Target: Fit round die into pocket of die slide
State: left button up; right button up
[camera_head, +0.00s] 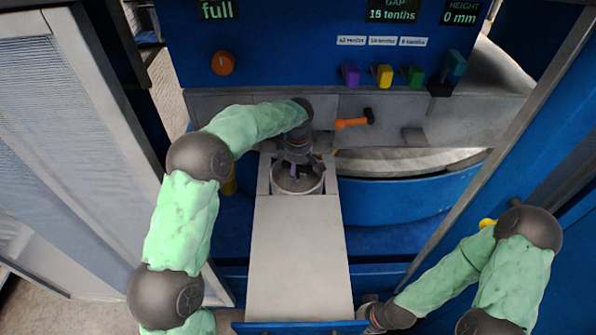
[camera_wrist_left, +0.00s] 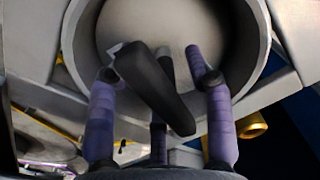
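The die slide (camera_head: 297,262) is a long pale grey plate in the lower middle of the head view. At its far end is a round grey rim (camera_head: 318,186) around a pale disc-like floor; my wrist hides part of it. The left wrist view shows the rim (camera_wrist_left: 254,75) and pale round face (camera_wrist_left: 190,18) close up. I cannot tell die from pocket there. My left gripper (camera_head: 297,172) is right above. My right gripper (camera_head: 370,310) is low, mostly hidden.
An orange-handled hammer (camera_head: 352,123) lies right of my left wrist. A round blue-sided table (camera_head: 410,204) is right of the slide. A slanted grey frame stands farther right.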

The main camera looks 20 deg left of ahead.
pick_arm(q)
notch_tip(320, 180, up, 12)
jog(key=shift+r, duration=0.1)
dwell(0.5)
dwell(0.5)
